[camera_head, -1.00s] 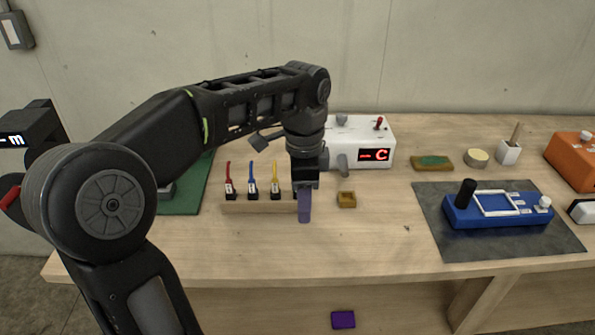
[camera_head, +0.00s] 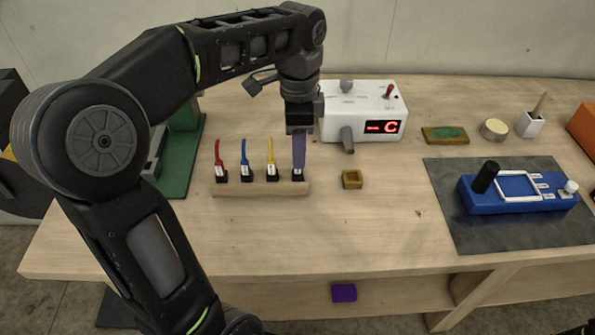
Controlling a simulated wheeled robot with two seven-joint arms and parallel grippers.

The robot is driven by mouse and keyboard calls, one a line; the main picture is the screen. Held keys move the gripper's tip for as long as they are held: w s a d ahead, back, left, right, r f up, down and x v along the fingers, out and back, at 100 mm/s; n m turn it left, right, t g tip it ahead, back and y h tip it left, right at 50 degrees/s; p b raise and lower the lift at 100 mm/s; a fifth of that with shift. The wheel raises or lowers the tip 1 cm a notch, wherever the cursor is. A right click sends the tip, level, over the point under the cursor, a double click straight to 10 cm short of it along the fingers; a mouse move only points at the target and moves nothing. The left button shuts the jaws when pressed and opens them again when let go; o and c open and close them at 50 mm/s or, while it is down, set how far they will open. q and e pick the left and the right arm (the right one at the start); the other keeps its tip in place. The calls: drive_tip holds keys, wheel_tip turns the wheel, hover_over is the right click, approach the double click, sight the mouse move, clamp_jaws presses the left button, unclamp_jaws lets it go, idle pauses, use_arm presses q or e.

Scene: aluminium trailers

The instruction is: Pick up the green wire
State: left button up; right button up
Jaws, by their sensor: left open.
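A wooden rack (camera_head: 240,189) on the table holds a row of black connectors with wires: red (camera_head: 218,155), blue (camera_head: 245,157) and yellow (camera_head: 270,155). A further black connector (camera_head: 298,175) sits at the rack's right end. No green wire shows there; my gripper covers the space just above that connector. My left gripper (camera_head: 299,165) points down over the right end, its purple finger in front of that place. It is open, though the gap between its fingers cannot be seen from here.
A white box (camera_head: 365,105) with a red display stands just behind the gripper. A small brown block (camera_head: 352,179) lies right of the rack. A blue device (camera_head: 520,193) rests on a dark mat (camera_head: 465,237) at right. The table front is clear.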

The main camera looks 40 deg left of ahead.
sight(298, 173)
use_arm(q)
drive_tip(key=shift+f, duration=0.4)
drive_tip(key=shift+f, duration=0.1)
wheel_tip(298, 173, down, 5)
drive_tip(key=shift+a+p, duration=0.15)
drive_tip(key=shift+p, duration=0.2)
drive_tip(key=shift+c, duration=0.5)
clamp_jaws()
idle(0.3)
